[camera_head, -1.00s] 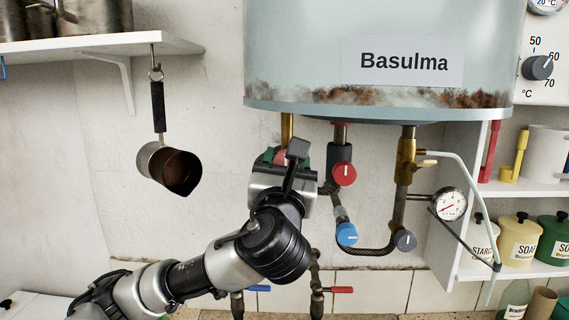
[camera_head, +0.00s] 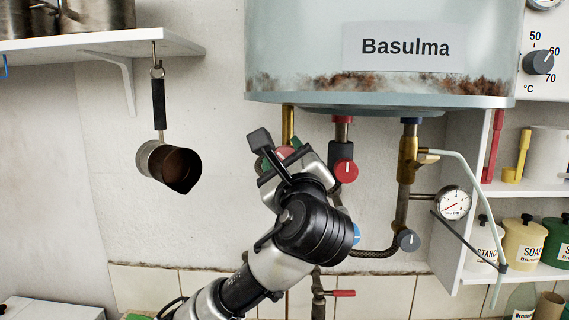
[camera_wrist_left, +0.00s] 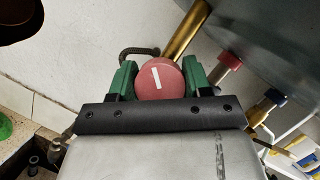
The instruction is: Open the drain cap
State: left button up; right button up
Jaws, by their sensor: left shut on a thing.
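A round red cap (camera_head: 285,153) with a white line across its face sits at the lower end of a brass pipe (camera_head: 288,126) under the boiler; I take it to be the drain cap. My left gripper (camera_head: 280,156) is shut on it, with its green fingers on either side. In the left wrist view the red cap (camera_wrist_left: 160,79) fills the space between the fingers of the left gripper (camera_wrist_left: 160,80), and its white line is slightly tilted. Much of the cap is hidden by the gripper in the head view. My right gripper is not in view.
The boiler (camera_head: 380,40) with a rusty rim hangs just above the gripper. A second red knob (camera_head: 344,171) is close on the right, with a partly hidden blue knob below it and a grey knob (camera_head: 408,240) beyond. A pot (camera_head: 168,165) hangs at left.

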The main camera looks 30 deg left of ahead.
pick_arm(q)
jog(key=n+g, duration=0.1)
jog(key=n, duration=0.2)
jog(key=shift+n+g+y, duration=0.3)
jog(key=shift+n+g, duration=0.1)
jog(key=n+g, duration=0.1)
jog(key=n, duration=0.2)
jog(key=n+g, duration=0.1)
jog(key=n, duration=0.3)
jog(key=shift+h, duration=0.4)
jog(key=shift+n+g, duration=0.4)
jog(key=shift+n, duration=0.3)
jog(key=shift+a, duration=0.1)
jog(key=o, duration=0.9)
jog(key=shift+f, duration=0.1)
